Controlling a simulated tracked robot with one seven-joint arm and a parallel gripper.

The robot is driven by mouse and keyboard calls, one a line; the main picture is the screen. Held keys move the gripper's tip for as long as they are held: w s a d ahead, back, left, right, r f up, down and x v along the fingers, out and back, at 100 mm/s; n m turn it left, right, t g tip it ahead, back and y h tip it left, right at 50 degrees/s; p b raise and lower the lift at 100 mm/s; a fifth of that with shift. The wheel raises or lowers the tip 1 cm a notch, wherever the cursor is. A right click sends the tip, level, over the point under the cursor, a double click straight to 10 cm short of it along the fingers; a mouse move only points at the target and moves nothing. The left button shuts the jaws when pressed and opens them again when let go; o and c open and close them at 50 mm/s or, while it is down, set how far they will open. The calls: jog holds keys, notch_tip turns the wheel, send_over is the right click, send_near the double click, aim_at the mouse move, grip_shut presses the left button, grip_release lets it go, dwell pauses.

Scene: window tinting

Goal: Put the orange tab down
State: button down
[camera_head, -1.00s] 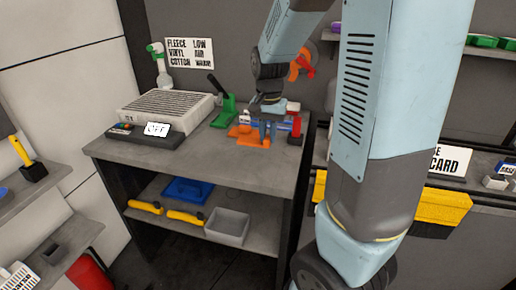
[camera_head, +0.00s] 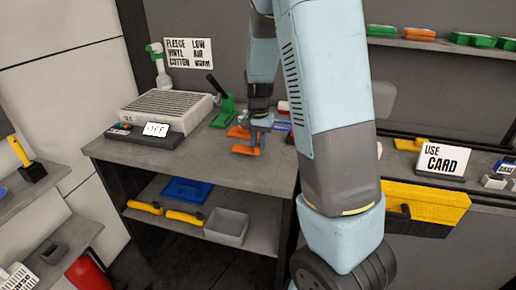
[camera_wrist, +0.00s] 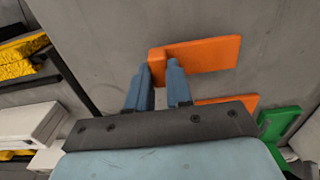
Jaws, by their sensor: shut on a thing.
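The orange tab (camera_head: 246,151) is a flat piece with a raised end, near the front of the grey workbench top (camera_head: 190,160). My gripper (camera_head: 257,140) is over it, fingers pointing down. In the wrist view my gripper (camera_wrist: 158,68) is shut on the raised end of the orange tab (camera_wrist: 208,54), and its flat part reaches out to the right. I cannot tell whether the tab touches the bench. A second orange piece (camera_head: 237,131) lies just behind it and shows partly in the wrist view (camera_wrist: 232,101).
A grey slatted unit (camera_head: 168,108) and a dark box with an OFF sign (camera_head: 156,129) are at the left. The bench's front left is clear. White and blue items sit right of my gripper.

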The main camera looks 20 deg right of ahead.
jog(key=shift+f, duration=1.05)
jog(key=shift+f, duration=0.1)
jog(key=c, duration=1)
grip_release()
jog(key=shift+c, duration=0.2)
